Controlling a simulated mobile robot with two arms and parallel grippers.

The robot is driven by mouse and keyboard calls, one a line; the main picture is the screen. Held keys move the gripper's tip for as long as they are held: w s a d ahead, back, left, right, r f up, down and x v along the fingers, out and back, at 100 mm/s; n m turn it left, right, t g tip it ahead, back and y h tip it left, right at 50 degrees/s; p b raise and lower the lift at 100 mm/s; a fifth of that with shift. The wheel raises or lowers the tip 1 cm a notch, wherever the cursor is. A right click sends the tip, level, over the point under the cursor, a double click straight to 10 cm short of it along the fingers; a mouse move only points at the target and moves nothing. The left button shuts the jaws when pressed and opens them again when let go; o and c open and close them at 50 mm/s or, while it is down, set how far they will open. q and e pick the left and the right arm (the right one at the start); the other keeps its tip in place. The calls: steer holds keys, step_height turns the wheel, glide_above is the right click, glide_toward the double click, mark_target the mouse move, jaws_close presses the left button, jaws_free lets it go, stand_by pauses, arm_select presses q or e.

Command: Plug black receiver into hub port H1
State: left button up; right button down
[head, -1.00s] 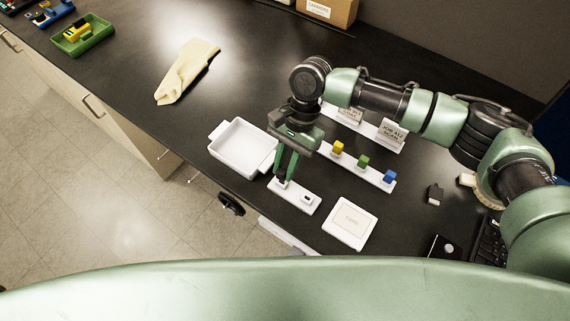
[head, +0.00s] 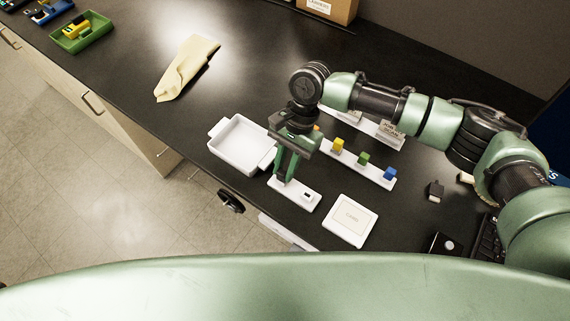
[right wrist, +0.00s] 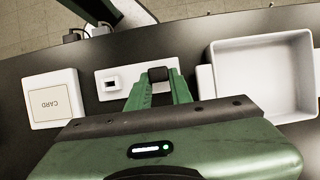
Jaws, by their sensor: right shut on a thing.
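My right gripper (head: 284,180) points down at the left end of a small white block (head: 303,203), which looks like the hub. In the right wrist view, the gripper (right wrist: 160,84) is shut on a small black piece, the black receiver (right wrist: 158,74), over one end of the white block (right wrist: 130,91). I cannot tell whether the receiver is fully seated. The block's other end has a dark-rimmed port (right wrist: 112,84) with nothing in it that I can make out. No port label is readable. My left gripper is not in view.
A white tray (head: 216,150) stands left of the gripper, and a white card pad (head: 350,221) right of the block. A white strip (head: 350,165) behind holds yellow, green and blue pieces. A cloth (head: 187,68) lies farther back.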

mark_target(280, 174)
steer(key=shift+f, duration=0.15)
steer(key=c, duration=1.2)
jaws_free()
steer(key=shift+c, duration=0.4)
step_height(280, 174, up, 5)
steer(key=p, duration=0.6)
steer(key=shift+r, duration=1)
